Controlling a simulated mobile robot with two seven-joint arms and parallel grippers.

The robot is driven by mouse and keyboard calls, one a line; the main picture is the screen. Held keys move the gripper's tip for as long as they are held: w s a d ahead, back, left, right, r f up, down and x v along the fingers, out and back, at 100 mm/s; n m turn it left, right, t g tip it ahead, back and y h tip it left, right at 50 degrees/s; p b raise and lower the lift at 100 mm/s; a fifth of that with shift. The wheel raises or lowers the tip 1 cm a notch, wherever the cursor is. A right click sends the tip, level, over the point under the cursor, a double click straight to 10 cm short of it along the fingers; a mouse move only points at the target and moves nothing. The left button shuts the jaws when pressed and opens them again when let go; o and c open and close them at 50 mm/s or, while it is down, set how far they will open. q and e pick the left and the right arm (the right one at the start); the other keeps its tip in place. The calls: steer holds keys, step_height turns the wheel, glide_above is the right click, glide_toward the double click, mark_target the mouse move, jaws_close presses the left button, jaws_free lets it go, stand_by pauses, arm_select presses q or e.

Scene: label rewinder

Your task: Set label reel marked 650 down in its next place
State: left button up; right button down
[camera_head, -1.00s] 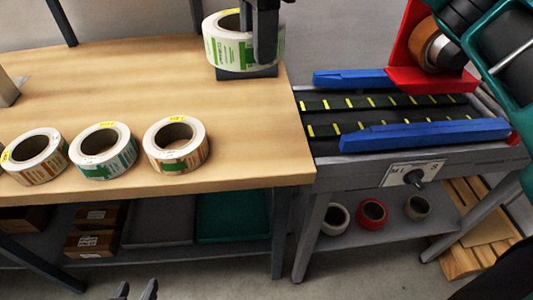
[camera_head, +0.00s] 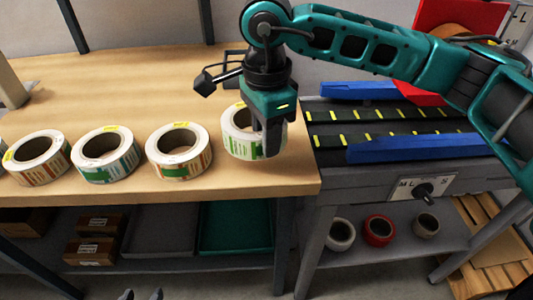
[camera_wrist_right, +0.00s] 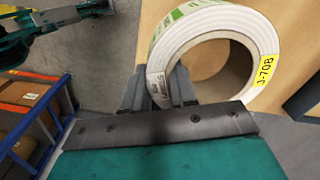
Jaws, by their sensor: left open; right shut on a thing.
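My right gripper (camera_head: 268,140) is shut on the wall of a white label reel (camera_head: 238,132) with green print. It holds the reel flat at the table's front right corner, at the right end of a row of reels. I cannot tell whether the reel touches the table. In the right wrist view the same reel (camera_wrist_right: 273,38) fills the top, and its yellow tag reads J-708, not 650. The fingers (camera_wrist_right: 160,88) clasp its near wall. My left gripper (camera_head: 143,295) shows only its fingertips at the bottom edge, open and empty.
The rewinder bench (camera_head: 375,180) with blue rails adjoins on the right.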

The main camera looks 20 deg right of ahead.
step_height(320, 180, down, 4)
steer(key=shift+f, duration=0.1)
steer(key=shift+f+b, duration=0.15)
steer(key=shift+b, duration=0.2)
steer(key=c, duration=0.9)
jaws_free()
